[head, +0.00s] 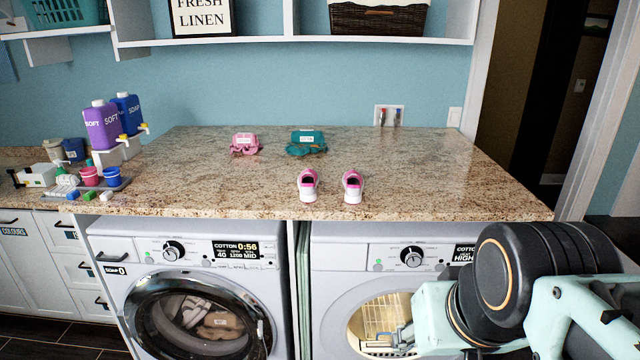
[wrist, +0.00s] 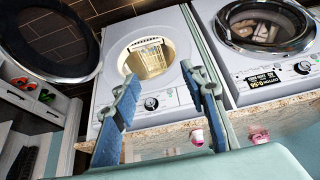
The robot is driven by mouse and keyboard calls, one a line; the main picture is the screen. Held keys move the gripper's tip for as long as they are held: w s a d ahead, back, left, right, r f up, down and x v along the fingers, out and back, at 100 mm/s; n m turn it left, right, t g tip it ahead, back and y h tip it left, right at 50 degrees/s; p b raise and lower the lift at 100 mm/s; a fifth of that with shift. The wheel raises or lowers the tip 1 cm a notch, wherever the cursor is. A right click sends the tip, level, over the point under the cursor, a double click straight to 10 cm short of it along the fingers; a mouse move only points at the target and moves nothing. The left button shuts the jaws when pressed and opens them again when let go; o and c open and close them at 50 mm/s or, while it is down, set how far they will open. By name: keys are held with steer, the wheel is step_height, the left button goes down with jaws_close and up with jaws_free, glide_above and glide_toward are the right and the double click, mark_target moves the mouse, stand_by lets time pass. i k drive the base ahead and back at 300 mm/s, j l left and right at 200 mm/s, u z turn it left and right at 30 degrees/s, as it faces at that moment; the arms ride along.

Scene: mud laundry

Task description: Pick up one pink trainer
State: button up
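Two pink trainers with white soles stand side by side near the front of the granite counter in the head view: a left one (head: 308,186) and a right one (head: 352,187). A pink-and-white trainer (wrist: 197,137) also shows in the wrist view, beside the base of one finger; the other is not clearly seen. My gripper (wrist: 159,74) has its two blue fingers apart with nothing between them. In the head view it is low at the right, in front of the right machine and below the counter, partly hidden by my arm.
A pink bundle (head: 245,144) and a teal bundle (head: 306,143) lie farther back on the counter (head: 430,165). Purple (head: 101,126) and blue bottles stand at the left. A shelf (head: 300,42) hangs above. The counter's right side is clear. Two front-loading machines stand beneath.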

mark_target(308, 181)
steer(key=i+j+z, duration=0.15)
steer(key=j, duration=0.15)
steer(key=i+j+z, duration=0.15)
steer(key=j, duration=0.15)
steer(key=i+j+z, duration=0.15)
steer(key=j, duration=0.15)
steer(key=i+j+z, duration=0.2)
steer(key=j, duration=0.15)
steer(key=j+z, duration=0.15)
steer(key=j, duration=0.15)
steer(key=k+j+z, duration=0.1)
steer(key=j+z, duration=0.15)
steer(key=j, duration=0.2)
steer(key=k+j+z, duration=0.25)
steer(key=j, duration=0.15)
steer(key=i+u, duration=0.15)
steer(key=i, duration=0.3)
